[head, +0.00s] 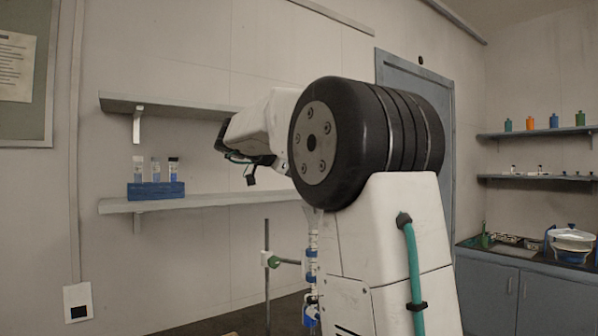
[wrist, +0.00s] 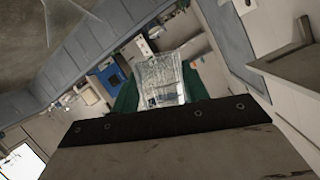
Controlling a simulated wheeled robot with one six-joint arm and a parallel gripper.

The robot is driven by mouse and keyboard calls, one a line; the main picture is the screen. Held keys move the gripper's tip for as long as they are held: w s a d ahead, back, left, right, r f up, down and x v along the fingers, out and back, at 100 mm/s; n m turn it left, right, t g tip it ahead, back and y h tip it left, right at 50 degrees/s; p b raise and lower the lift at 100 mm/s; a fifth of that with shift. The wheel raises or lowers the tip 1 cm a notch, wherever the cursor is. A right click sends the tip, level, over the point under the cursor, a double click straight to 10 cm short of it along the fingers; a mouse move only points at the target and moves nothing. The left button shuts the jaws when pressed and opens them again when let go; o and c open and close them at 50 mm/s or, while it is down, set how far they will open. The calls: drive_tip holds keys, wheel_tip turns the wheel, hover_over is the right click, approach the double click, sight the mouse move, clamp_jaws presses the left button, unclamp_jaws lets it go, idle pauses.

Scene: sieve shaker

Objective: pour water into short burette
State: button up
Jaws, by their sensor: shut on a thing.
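My gripper (wrist: 160,92) is shut on a clear glass vessel (wrist: 163,72), with green finger pads on both sides of it in the wrist view. The vessel looks tilted in that view. I cannot tell its water level. In the head view my arm hides most of the gripper, and the vessel cannot be made out. A short burette (head: 312,242) with blue fittings stands upright at the lower middle, partly hidden by my arm. A stand rod (head: 267,290) with a green clamp is at its left. The gripper is above and left of the burette in the picture.
A wall shelf (head: 215,201) at the left carries a blue rack (head: 155,190) with several vials. Another shelf (head: 170,107) is above it. At the far right are shelves with coloured bottles and a bench (head: 520,262) with a blue-and-white device (head: 572,241).

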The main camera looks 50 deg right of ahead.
drive_tip(key=shift+f, duration=0.15)
drive_tip(key=shift+w+f+m+t+h, duration=0.2)
drive_tip(key=shift+f+m, duration=0.2)
drive_tip(key=shift+f, duration=0.55)
drive_tip(key=shift+w+f+m+t+h, duration=0.15)
drive_tip(key=shift+f+m, duration=0.25)
drive_tip(key=shift+f, duration=0.55)
